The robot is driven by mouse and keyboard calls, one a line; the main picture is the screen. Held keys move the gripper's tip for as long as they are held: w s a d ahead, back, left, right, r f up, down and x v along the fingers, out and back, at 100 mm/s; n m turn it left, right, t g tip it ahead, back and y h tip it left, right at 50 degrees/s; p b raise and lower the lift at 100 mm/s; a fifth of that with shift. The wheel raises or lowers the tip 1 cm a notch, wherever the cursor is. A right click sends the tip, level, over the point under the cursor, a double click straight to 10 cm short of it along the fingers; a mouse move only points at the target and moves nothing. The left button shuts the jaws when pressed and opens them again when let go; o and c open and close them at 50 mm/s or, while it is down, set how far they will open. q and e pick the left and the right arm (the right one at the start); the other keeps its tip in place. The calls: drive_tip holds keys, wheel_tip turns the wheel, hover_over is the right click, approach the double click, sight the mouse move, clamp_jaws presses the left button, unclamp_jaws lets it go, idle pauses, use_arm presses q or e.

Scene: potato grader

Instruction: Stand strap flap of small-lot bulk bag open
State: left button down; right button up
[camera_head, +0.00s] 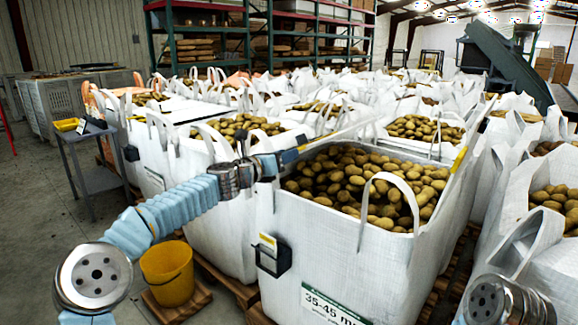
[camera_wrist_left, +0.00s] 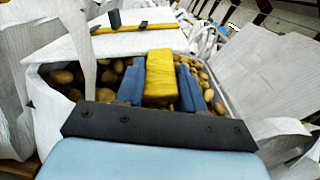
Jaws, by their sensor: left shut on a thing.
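The bulk bag (camera_head: 330,255) in front of me is white, open-topped and full of potatoes, with a label ending in "35-45 m" low on its front. My left gripper (camera_head: 292,157) reaches over its left rim. In the left wrist view the blue fingers (camera_wrist_left: 160,85) are shut on a yellow tab (camera_wrist_left: 160,68) above the potatoes. A white flap (camera_head: 345,131) slopes up from near the gripper along the bag's far side; its join to the tab is not clear. My right gripper is out of view; only part of my right arm shows at the lower right.
A white strap loop (camera_head: 392,185) stands at the bag's front right rim. A yellow bucket (camera_head: 168,272) stands at the lower left, and a grey cart (camera_head: 98,178) stands farther left. More filled bags crowd the back and right.

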use_arm(q)
drive_tip(key=shift+w+a+r+n, duration=0.15)
drive_tip(key=shift+a+r+n, duration=0.1)
drive_tip(key=shift+r, duration=0.15)
drive_tip(key=shift+w+a+r+n, duration=0.15)
drive_tip(key=shift+a+r+n, duration=0.1)
drive_tip(key=shift+r, duration=0.15)
drive_tip(key=c, duration=0.7)
unclamp_jaws()
drive_tip(key=shift+s+a, duration=0.15)
drive_tip(key=b+v, duration=0.6)
drive_tip(key=v, duration=0.7)
drive_tip(key=shift+s, duration=0.2)
